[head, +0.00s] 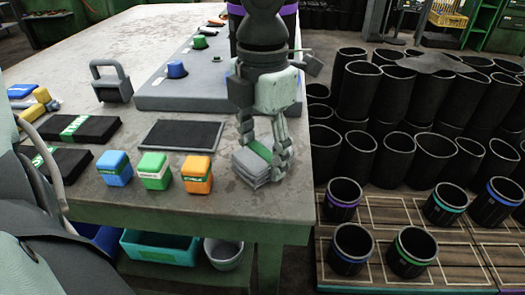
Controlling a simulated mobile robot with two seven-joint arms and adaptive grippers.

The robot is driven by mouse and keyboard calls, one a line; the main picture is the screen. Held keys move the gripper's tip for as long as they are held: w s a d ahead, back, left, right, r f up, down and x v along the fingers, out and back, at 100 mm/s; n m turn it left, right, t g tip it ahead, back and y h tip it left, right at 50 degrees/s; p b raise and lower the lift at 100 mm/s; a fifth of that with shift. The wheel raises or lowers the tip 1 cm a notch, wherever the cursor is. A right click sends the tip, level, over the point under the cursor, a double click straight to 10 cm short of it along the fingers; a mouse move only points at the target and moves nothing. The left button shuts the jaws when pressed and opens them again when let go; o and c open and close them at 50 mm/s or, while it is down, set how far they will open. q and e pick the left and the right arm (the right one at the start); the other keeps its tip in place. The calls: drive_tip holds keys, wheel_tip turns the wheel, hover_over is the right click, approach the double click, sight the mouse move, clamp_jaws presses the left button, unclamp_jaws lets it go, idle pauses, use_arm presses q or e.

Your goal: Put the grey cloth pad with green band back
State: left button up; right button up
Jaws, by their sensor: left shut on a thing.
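The grey cloth pad with green band (245,171) is a folded stack at the front right of the worktable (85,185). My left gripper (263,158) points down over it, its fingers shut on the pad. The fingers hide part of the pad and its band. I cannot tell whether the pad touches the tabletop or hangs just above it. My right gripper is not in view.
Orange (197,175), green (154,170) and blue (114,168) blocks stand left of the pad. A flat dark mat (180,135) lies bare behind them. A grey board (190,92) holds coloured knobs. Black sleeves (360,92) crowd the right; some stand on a wooden pallet (385,212).

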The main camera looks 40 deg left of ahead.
sight(262, 152)
use_arm(q)
drive_tip(key=shift+f, duration=0.1)
drive_tip(key=o, duration=1.1)
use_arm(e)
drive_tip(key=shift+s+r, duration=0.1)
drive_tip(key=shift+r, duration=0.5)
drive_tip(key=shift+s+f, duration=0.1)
use_arm(q)
drive_tip(key=shift+w+r+p, duration=0.1)
drive_tip(key=shift+r+p, duration=0.2)
drive_tip(key=shift+r, duration=0.65)
wheel_tip(262, 152, up, 10)
drive_tip(key=shift+r, duration=0.25)
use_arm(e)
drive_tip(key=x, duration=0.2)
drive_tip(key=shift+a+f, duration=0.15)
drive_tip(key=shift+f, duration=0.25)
